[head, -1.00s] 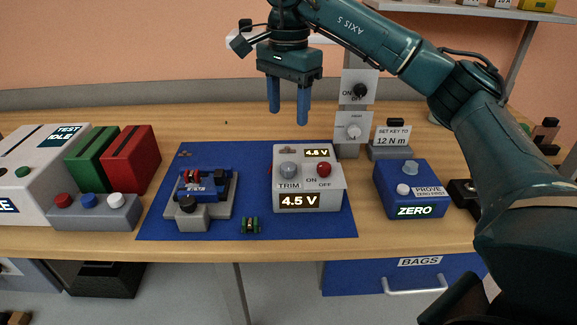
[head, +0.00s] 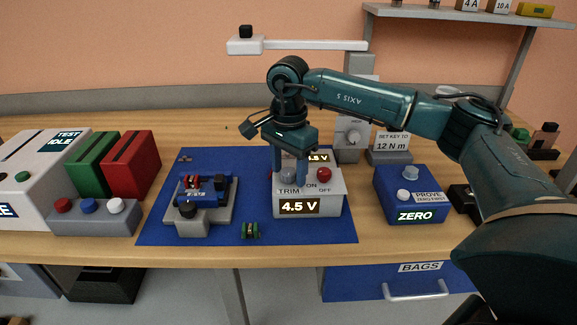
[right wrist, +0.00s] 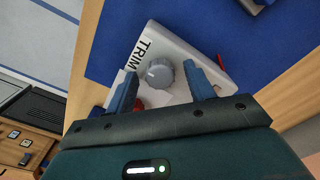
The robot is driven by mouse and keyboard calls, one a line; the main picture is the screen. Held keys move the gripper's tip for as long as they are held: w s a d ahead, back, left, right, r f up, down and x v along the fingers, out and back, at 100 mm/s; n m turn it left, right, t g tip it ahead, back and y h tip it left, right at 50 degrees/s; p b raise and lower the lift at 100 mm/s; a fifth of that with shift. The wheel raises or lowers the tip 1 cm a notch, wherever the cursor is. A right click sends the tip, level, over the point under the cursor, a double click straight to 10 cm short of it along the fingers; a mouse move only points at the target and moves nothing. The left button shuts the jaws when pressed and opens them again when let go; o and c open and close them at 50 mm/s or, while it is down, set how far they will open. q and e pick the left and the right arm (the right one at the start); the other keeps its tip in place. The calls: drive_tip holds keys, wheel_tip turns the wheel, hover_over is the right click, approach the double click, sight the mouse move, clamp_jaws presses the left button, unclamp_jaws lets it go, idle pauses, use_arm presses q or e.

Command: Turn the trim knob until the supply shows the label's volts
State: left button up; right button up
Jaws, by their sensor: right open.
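The supply (head: 336,198) is a pale box on the blue mat (head: 250,158). Its front display (head: 299,206) reads 4.5 V. A small dark readout (head: 318,158) on top is partly hidden by my gripper; only ".5 V" shows. The grey round trim knob (right wrist: 160,73) shows in the right wrist view, beside the word TRIM. My right gripper (head: 290,181) points down over the supply. Its open blue fingers (right wrist: 161,70) stand on either side of the knob, with gaps visible. In the head view the fingers largely hide the knob. My left gripper is not in view.
A red knob (head: 324,173) marked ON/OFF sits close right of the fingers. A blue fixture (head: 205,190) and a small green-ended part (head: 250,230) lie left on the mat. The blue PROVE box (head: 410,197), reading ZERO, stands right. A label stand (head: 391,143) reads 12 N m.

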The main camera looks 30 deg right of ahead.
drive_tip(key=c, duration=1)
drive_tip(key=shift+o, duration=0.2)
drive_tip(key=shift+m, duration=0.3)
drive_tip(key=m, duration=0.9)
drive_tip(key=shift+p, duration=0.3)
drive_tip(key=m+p, duration=0.1)
drive_tip(key=m, duration=0.6)
drive_tip(key=shift+m, duration=0.3)
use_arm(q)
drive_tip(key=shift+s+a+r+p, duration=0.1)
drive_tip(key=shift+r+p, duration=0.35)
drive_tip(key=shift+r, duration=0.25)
use_arm(e)
drive_tip(key=m, duration=0.6)
drive_tip(key=shift+m, duration=0.4)
